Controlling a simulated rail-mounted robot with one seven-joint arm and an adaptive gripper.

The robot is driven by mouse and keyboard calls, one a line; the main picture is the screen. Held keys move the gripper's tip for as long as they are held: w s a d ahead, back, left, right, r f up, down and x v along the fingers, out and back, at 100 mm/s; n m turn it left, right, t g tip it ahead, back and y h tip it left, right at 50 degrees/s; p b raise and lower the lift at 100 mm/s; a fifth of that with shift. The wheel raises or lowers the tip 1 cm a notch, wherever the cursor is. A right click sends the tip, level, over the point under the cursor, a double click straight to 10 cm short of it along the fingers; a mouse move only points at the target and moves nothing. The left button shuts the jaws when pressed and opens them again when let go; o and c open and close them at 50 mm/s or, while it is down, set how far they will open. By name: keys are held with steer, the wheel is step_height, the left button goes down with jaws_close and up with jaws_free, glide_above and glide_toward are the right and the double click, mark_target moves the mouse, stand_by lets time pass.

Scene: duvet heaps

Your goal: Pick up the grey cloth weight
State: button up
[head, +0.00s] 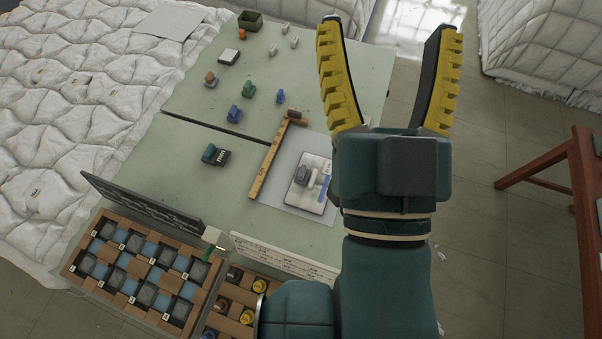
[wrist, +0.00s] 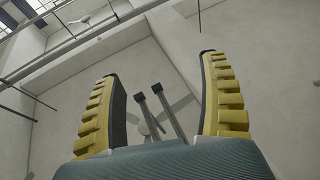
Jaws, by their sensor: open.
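A small grey block with a raised top, which looks like the grey cloth weight (head: 301,175), sits on a white pad with a blue strip (head: 318,197) on the pale green table (head: 185,190). My gripper (head: 390,25) is open and empty, its two yellow-ribbed fingers spread wide. In the head view it is raised in front of the table's right edge, to the right of the grey weight and apart from it. The wrist view shows the open fingers (wrist: 160,68) against a wall and ceiling, with no weight in sight.
A wooden ruler (head: 270,164) lies left of the pad. Blue weights (head: 234,115), a green weight (head: 248,89) and a teal piece by a black block (head: 222,157) stand on the table. A compartmented wooden tray (head: 140,262) is at the front. White duvets (head: 60,110) lie left.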

stand_by(0.4)
steer(key=shift+s, duration=0.1)
steer(key=c, duration=0.8)
